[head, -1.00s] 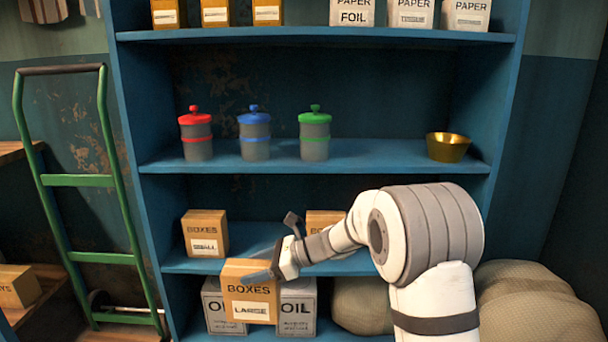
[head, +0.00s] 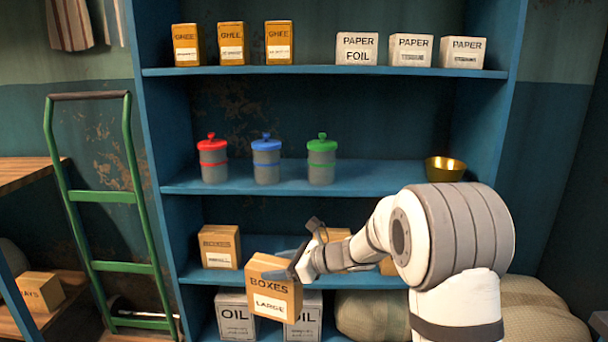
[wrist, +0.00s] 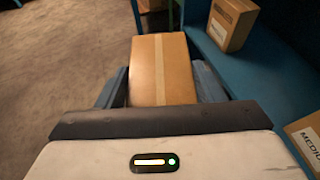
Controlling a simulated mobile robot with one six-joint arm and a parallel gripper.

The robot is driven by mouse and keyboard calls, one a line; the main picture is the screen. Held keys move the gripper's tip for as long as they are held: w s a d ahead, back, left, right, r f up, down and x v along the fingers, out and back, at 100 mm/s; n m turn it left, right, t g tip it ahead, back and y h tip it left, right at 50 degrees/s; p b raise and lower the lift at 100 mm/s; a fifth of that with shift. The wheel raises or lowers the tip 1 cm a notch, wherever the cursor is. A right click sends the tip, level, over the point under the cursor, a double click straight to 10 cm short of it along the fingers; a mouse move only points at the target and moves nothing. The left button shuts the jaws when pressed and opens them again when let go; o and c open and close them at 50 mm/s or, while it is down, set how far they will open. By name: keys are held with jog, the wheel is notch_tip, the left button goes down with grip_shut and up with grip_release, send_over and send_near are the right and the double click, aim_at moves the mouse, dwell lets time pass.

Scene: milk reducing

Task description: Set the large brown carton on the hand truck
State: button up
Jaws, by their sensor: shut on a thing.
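The large brown carton (head: 273,288), labelled "BOXES LARGE", hangs tilted in front of the lower shelves in the head view. My gripper (head: 300,262) is shut on it, with a blue finger across its upper side. In the wrist view the carton (wrist: 161,70) sits between the two blue fingers of my gripper (wrist: 162,88), its taped face toward the camera. The green hand truck (head: 112,266) stands upright at the left, beside the shelf unit and apart from the carton. Its lower end is cut off by the frame edge.
The small box (head: 219,246) stands on the shelf behind the carton. Two oil boxes (head: 236,322) stand below it. Sacks (head: 540,315) lie at the lower right. A wooden surface (head: 28,172) and another box (head: 40,292) are at the left. Bare floor (wrist: 60,50) shows in the wrist view.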

jog(key=s+d+r+m+t+h+p, duration=0.2)
jog(key=d+r+m+t+h+p, duration=0.6)
jog(key=d+r+p, duration=1.1)
jog(key=d+m+p, duration=0.1)
jog(key=m+p, duration=0.1)
jog(key=p, duration=0.4)
jog(key=shift+s+m+t+h+p, duration=0.25)
jog(key=shift+m+t+h+p, duration=0.05)
jog(key=shift+m+h+p, duration=0.1)
jog(key=shift+f, duration=0.1)
